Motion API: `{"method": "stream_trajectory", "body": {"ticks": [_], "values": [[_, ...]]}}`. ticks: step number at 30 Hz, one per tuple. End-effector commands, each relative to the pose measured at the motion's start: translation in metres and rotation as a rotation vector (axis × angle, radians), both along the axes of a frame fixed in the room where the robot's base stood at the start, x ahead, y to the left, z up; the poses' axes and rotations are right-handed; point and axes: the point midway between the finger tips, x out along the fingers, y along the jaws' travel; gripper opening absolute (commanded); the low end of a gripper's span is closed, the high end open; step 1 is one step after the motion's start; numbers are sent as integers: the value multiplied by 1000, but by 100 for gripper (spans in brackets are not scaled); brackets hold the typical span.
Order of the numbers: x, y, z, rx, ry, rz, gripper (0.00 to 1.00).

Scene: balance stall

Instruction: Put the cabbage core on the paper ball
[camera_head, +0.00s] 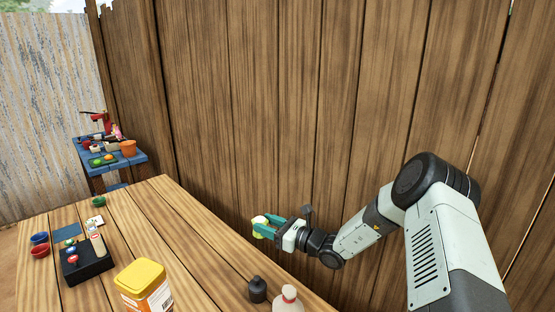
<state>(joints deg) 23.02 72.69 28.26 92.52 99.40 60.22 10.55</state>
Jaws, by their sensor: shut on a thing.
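My gripper (264,227), with teal fingers, is in the camera_head view near the wooden fence, right of the table's far part. It is shut on a small pale yellow-green thing, which looks like the cabbage core (259,220). The fingers hide part of it. The gripper is at the table's right edge; its height above the tabletop is hard to judge. I cannot make out the paper ball for certain among the small things on the table.
The wooden table (190,240) has clear planks in the middle. A black block with knobs (88,263), a yellow-lidded tub (142,282), a dark bottle (257,290) and a pale bottle (288,302) stand on it. Red (40,251), blue (39,238) and green (99,202) bowls are at left.

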Motion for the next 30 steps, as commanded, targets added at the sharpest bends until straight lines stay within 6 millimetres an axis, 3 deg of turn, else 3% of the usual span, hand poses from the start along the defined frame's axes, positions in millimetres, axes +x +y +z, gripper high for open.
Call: {"method": "stream_trajectory", "body": {"ticks": [1, 6, 12, 15, 21, 30], "values": [[-1, -17, 22, -5, -8, -8, 14], [-24, -67, 90, -7, -6, -26, 14], [-71, -116, 158, -6, -2, -50, 14], [-97, -133, 183, -5, -1, -65, 14], [-135, -150, 211, -4, 0, -87, 14], [-147, -153, 218, 0, 1, -93, 14]]}}
